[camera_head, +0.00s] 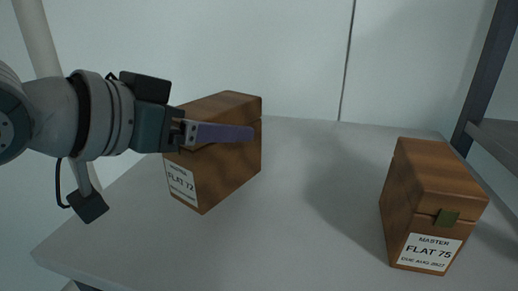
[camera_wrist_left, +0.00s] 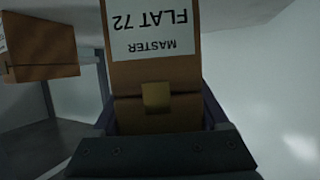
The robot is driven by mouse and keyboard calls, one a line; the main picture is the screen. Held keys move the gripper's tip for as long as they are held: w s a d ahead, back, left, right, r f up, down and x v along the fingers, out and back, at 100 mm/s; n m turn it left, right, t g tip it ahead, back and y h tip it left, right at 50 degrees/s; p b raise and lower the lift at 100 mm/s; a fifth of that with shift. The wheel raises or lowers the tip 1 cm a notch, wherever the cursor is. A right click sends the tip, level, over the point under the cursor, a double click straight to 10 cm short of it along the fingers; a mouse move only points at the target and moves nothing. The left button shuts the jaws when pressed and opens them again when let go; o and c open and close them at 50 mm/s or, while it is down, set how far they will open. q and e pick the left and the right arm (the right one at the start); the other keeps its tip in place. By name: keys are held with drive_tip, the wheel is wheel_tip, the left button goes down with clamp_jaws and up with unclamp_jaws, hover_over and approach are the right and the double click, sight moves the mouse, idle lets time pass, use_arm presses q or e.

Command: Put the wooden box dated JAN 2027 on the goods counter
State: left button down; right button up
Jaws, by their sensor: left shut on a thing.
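A wooden box (camera_head: 232,160) labelled MASTER FLAT 72 is at the left of the grey table; the date line on its label is too small to read in the head view and out of frame in the wrist view. My left gripper (camera_head: 222,133) is shut on this box, with a purple finger along its near side. In the left wrist view the FLAT 72 box (camera_wrist_left: 155,75) sits between the fingers, its label upside down and its brass clasp near the gripper. A second wooden box (camera_head: 428,200), labelled MASTER FLAT 75, DUE AUG 2027, stands at the right. My right gripper is not in view.
The grey tabletop (camera_head: 300,240) is clear between the two boxes. A pale panelled wall (camera_head: 240,50) stands behind it. A dark upright post (camera_head: 487,75) and a shelf edge are at the right.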

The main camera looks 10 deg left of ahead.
sight(212, 156)
use_arm(q)
drive_tip(key=shift+f+b, duration=0.6)
drive_tip(key=shift+f, duration=1.4)
drive_tip(key=shift+f, duration=0.1)
unclamp_jaws()
drive_tip(key=shift+f, duration=0.1)
drive_tip(key=shift+s+a+r, duration=0.15)
drive_tip(key=shift+s+r, duration=0.1)
drive_tip(key=p+v, duration=0.2)
drive_tip(key=v, duration=0.9)
drive_tip(key=shift+s+f, duration=0.1)
drive_tip(key=s+f+n+g+y, duration=0.2)
drive_tip(key=s+f+g+y, duration=0.3)
drive_tip(key=s+f, duration=0.8)
drive_tip(key=s+a+g, duration=0.1)
drive_tip(key=s+g, duration=0.2)
drive_tip(key=shift+n+g, duration=0.3)
drive_tip(key=shift+n, duration=0.1)
